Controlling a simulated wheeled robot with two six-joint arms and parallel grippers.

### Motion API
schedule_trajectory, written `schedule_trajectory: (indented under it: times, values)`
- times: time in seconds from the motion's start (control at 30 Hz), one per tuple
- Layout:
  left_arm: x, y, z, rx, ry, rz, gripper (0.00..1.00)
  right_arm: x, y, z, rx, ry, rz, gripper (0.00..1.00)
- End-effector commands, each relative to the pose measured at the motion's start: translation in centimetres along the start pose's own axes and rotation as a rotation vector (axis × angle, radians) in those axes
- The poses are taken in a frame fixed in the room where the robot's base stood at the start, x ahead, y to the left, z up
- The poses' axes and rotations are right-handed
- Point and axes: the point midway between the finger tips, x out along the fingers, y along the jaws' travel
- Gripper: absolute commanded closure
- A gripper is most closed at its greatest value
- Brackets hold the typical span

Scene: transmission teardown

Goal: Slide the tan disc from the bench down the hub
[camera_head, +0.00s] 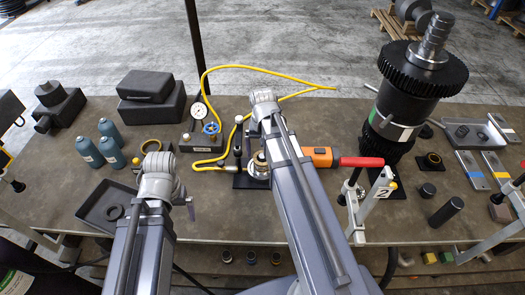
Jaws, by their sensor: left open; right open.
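A tan, ochre-edged ring-shaped disc (151,145) lies on the bench (330,222), just beyond my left wrist. A short metal hub (259,166) with a gold-toned rim stands on a black plate in the middle of the bench. My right arm covers part of it. My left gripper (161,180) is at the left, close to the near side of the tan disc; its fingertips are mostly hidden by the wrist. My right gripper (264,104) is at the far end of my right arm, beyond the hub; its fingertips are hidden. Both are open, with nothing seen held.
A gauge stand (199,135) with yellow hose is behind, between my arms. Blue bottles (109,145) and a black tray (104,212) are at left. A tall geared shaft (405,95), a red-handled clamp (362,162) and an orange tool (321,156) are to the right.

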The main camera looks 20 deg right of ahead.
Motion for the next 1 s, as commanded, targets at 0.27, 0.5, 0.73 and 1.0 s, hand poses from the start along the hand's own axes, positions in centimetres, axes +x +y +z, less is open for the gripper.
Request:
schedule_trajectory:
  times: [0.27,0.5,0.73,1.0]
  values:
    - [-4.3,-0.4,0.3,-0.003,-0.001,0.001,0.00,-4.3,0.0,0.0,0.000,0.000,0.000,0.00]
    - [-6.3,-0.6,0.4,-0.001,-0.002,0.001,0.00,-6.4,0.0,0.0,0.000,0.000,0.000,0.00]
    - [-6.5,-0.6,0.4,-0.001,-0.002,0.001,0.00,-6.5,0.0,0.0,0.000,0.000,0.000,0.00]
    - [-8.7,-0.8,0.6,0.001,-0.003,0.001,0.00,-8.8,0.0,0.0,0.000,0.000,0.000,0.00]
